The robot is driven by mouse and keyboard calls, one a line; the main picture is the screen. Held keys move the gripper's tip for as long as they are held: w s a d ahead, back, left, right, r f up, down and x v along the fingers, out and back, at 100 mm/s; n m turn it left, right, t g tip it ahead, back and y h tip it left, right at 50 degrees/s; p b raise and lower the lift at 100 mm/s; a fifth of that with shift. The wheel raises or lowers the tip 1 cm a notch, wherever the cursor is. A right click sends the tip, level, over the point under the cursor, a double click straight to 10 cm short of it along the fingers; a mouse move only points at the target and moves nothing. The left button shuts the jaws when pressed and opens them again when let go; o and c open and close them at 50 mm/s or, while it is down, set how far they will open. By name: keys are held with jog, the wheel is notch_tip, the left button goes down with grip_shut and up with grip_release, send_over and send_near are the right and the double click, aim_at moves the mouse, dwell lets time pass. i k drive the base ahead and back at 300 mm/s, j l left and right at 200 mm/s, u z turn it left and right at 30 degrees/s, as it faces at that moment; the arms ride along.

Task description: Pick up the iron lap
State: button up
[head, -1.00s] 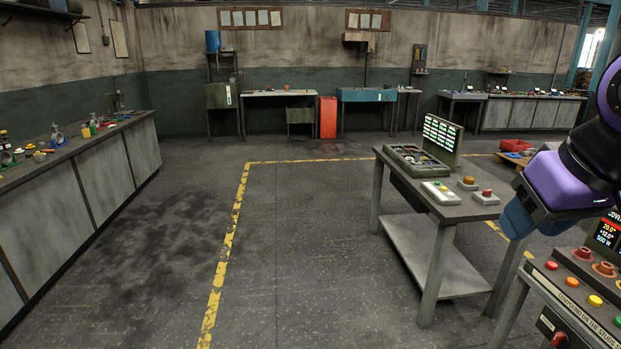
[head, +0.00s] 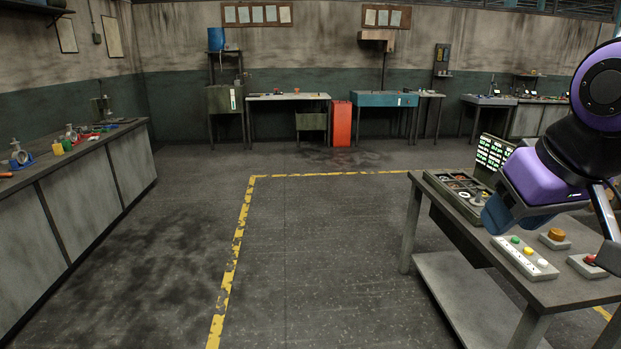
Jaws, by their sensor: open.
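I cannot pick out an iron lap for certain in the head view. Small items stand on the long grey bench (head: 105,140) at the left, among them a grey casting on a blue base (head: 20,157), another small casting (head: 71,133) and a yellow piece (head: 57,149); they are too small to tell apart further. Part of my purple and black arm fills the right side, in front of the nearer table. My gripper's fingers do not show.
A red cabinet (head: 341,123) and a blue bench (head: 375,99) stand at the back wall. The middle floor (head: 320,260) is clear.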

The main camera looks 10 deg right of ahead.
aim_at(476, 203)
jog(key=i+z, duration=0.15)
jog(key=i, duration=0.35)
jog(key=i+j+z, duration=0.15)
jog(key=i, duration=0.3)
jog(key=i+j+z, duration=0.15)
jog(key=i, duration=0.3)
jog(key=i+z, duration=0.25)
jog(key=z, duration=0.15)
jog(key=i+j+z, duration=0.1)
jog(key=i+z, duration=0.3)
jog(key=i+j+z, duration=0.1)
jog(key=z, duration=0.3)
jog(key=i+j+z, duration=0.25)
jog(key=z, duration=0.15)
jog(key=i+j+z, duration=0.2)
jog(key=j+z, duration=0.25)
jog(key=l, duration=0.15)
